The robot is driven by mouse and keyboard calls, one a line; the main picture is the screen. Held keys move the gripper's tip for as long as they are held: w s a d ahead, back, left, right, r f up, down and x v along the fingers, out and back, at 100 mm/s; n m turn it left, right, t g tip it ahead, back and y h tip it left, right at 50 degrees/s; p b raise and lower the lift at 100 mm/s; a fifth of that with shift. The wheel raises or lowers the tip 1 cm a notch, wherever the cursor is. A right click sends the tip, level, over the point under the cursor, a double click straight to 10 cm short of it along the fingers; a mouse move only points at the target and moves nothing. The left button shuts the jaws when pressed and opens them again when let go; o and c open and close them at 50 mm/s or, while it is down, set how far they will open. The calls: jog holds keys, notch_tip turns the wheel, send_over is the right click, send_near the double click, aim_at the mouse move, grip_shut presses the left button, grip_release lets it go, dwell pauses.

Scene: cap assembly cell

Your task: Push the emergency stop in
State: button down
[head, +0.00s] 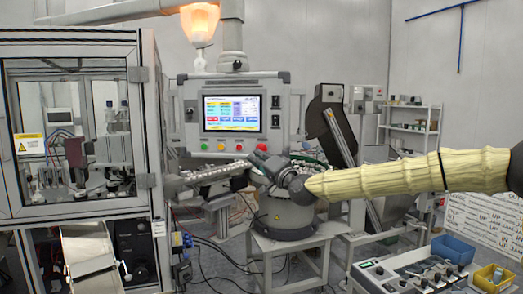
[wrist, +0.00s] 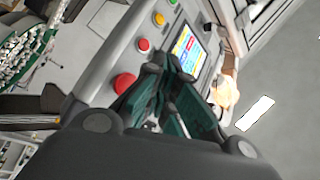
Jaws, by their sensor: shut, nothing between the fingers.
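The emergency stop is a large round red button on the grey control panel's lower edge. It shows in the wrist view (wrist: 124,83), left of my fingers, and in the head view (head: 262,147), just above my gripper. My gripper (head: 257,158) is in front of the panel's lower right corner. In the wrist view its dark green fingers (wrist: 158,65) are together and empty, with the tips over the panel face beside the button. I cannot tell whether they touch anything. The button's face is largely in sight there.
The panel (head: 190,110) has a lit screen (head: 232,113) and small red (wrist: 143,44), yellow (wrist: 159,18) and green buttons in line with the stop. A glazed machine cabinet (head: 150,120) stands left. A conveyor runs behind my gripper. A bench with a control box (head: 405,275) is front right.

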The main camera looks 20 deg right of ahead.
jog(key=shift+w+d+b, duration=0.2)
jog(key=shift+w+d, duration=0.1)
jog(key=shift+w, duration=0.3)
jog(key=shift+w+d+b, duration=0.25)
jog(key=shift+w, duration=0.4)
jog(key=shift+w+d+b, duration=0.2)
jog(key=shift+w+d, duration=0.1)
jog(key=shift+w, duration=0.3)
jog(key=shift+w+d+r+b, duration=0.1)
jog(key=shift+w+d+b, duration=0.25)
jog(key=shift+w+b, duration=0.4)
dwell(1.1)
jog(key=shift+s, duration=0.1)
jog(key=shift+s+a, duration=0.4)
jog(key=shift+s, duration=0.25)
jog(key=s, duration=0.1)
jog(key=s+a+b, duration=0.1)
jog(key=s, duration=0.1)
jog(key=s+a, duration=0.1)
jog(key=shift+s, duration=0.3)
